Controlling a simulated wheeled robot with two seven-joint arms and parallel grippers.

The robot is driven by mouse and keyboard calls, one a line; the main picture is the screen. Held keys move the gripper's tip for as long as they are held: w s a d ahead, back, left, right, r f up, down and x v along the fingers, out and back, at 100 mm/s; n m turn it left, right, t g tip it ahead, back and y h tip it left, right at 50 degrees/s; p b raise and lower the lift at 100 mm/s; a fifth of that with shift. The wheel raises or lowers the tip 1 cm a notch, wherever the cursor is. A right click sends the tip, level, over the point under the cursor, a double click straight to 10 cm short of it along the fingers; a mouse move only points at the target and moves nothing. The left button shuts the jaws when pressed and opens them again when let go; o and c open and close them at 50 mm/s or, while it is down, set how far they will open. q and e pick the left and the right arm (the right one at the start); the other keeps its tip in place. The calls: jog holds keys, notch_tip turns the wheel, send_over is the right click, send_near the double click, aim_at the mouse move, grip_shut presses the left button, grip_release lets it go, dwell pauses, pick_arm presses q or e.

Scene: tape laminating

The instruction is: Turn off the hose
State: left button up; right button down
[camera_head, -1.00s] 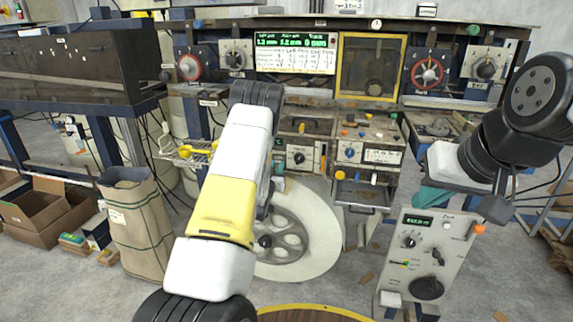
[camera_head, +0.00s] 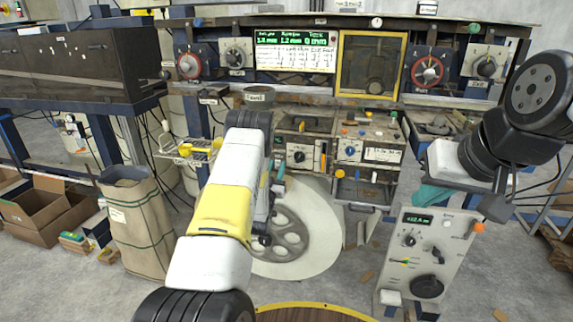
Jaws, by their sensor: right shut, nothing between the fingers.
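No hose can be picked out for certain. A yellow-handled fitting (camera_head: 196,150) sits on a rack left of centre, with thin dark lines hanging near it. My left arm rises through the middle of the view and bends at its dark elbow. Its gripper is largely hidden behind the arm, in front of the pale reel (camera_head: 318,235), so its jaws cannot be made out. My right gripper (camera_head: 494,208) is at the right, shut and empty, close to the orange knob (camera_head: 478,227) of the grey control box (camera_head: 428,255). Any contact with the knob is unclear.
A machine bench with red dials (camera_head: 427,71), a green display (camera_head: 294,52) and a yellow-framed window (camera_head: 372,65) spans the back. A paper sack (camera_head: 135,225) and cardboard boxes (camera_head: 45,208) stand on the left floor. A round wooden top (camera_head: 310,314) is at the front edge.

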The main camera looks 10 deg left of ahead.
pick_arm(q)
jog(key=shift+o, duration=0.9)
jog(key=v, duration=0.7)
jog(key=shift+s, duration=0.4)
jog(key=shift+f, duration=0.1)
